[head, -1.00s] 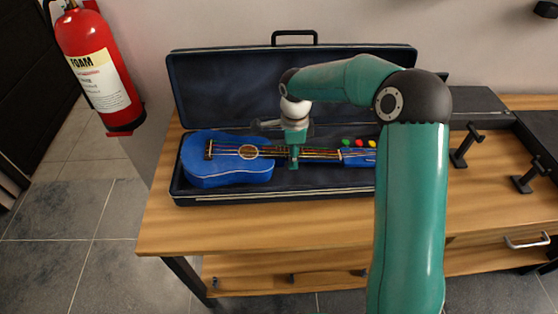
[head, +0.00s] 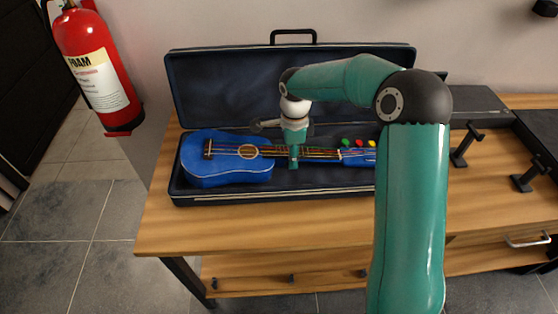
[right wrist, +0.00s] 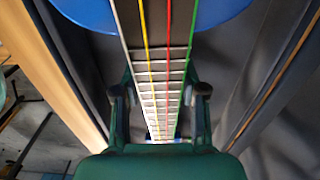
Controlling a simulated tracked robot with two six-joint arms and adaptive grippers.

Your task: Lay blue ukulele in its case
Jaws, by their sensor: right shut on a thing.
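The blue ukulele (head: 215,172) lies in the open dark case (head: 290,198) on the wooden table, its body at the left and its neck pointing right. My right gripper (head: 294,158) comes down from above and is shut on the ukulele's neck, just right of the body. In the right wrist view the fretted neck (right wrist: 155,80) with coloured strings runs between the two fingers (right wrist: 160,98). The case lid (head: 240,88) stands open at the back. My right arm hides the right end of the case and part of the headstock. My left gripper is not in view.
A red fire extinguisher (head: 92,70) hangs on the wall at the left. Black stand brackets (head: 466,146) and dark cases stand on the table at the right. The table's front strip (head: 250,228) is clear.

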